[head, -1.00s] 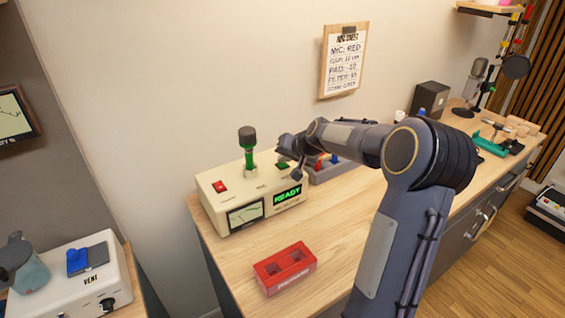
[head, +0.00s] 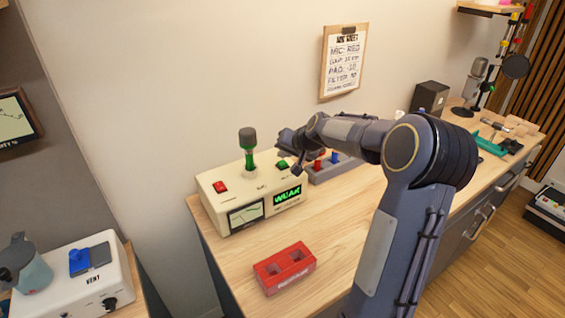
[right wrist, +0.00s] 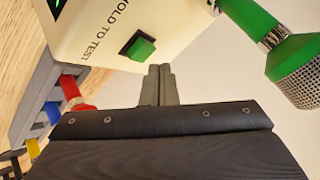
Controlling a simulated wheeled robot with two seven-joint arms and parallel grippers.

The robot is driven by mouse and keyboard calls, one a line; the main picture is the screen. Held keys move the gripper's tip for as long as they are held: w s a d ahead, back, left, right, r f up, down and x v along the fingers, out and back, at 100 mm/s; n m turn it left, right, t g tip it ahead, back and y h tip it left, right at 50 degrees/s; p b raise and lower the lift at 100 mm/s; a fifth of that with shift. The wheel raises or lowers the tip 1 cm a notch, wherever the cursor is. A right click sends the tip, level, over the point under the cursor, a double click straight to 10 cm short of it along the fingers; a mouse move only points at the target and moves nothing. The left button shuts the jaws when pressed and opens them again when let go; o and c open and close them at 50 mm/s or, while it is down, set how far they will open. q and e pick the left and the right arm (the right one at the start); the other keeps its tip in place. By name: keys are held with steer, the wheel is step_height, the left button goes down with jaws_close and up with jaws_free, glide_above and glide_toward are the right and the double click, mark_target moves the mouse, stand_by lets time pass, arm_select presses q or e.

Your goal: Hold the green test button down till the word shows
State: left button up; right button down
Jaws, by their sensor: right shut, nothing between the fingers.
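The cream tester box (head: 235,200) stands on the wooden bench. Its lit green display (head: 287,195) appears to read "WEAK". The green test button (head: 283,165) is on its top, near the right end. In the right wrist view the green button (right wrist: 138,45) sits beside the words "HOLD TO TEST". My right gripper (head: 297,171) is by the box's right end, close to the button. In the right wrist view its shut, empty fingers (right wrist: 159,70) are beside the button, with a small gap. My left gripper is not in view.
A green-and-grey microphone (head: 248,150) stands upright on the box, left of the button. A red switch (head: 220,187) is further left. A grey rack with coloured plugs (head: 335,165) lies right of the box. A red block (head: 285,268) with two holes lies in front.

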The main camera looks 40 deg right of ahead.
mark_target(284, 164)
steer(key=shift+r+p, duration=1.75)
steer(key=shift+r, duration=0.75)
steer(key=shift+a, duration=0.1)
steer(key=s+a+r+n+g+y, duration=0.1)
steer(key=s+a+r+n, duration=0.1)
steer(key=s+a, duration=0.55)
steer(key=s+a+r+n+y, duration=0.1)
steer(key=s+a+r+n, duration=0.15)
steer(key=s+a, duration=0.5)
steer(key=s+a+f+n+g+y, duration=0.1)
steer(key=s+a+f, duration=0.2)
steer(key=s+a, duration=0.3)
steer(key=s+a+f+n+g+y, duration=0.1)
steer(key=s+a, duration=0.4)
steer(key=s, duration=0.6)
step_height(284, 164, down, 3)
steer(key=shift+a+r+n+g, duration=0.2)
steer(key=shift+a+n+g, duration=0.15)
steer(key=shift+n, duration=0.2)
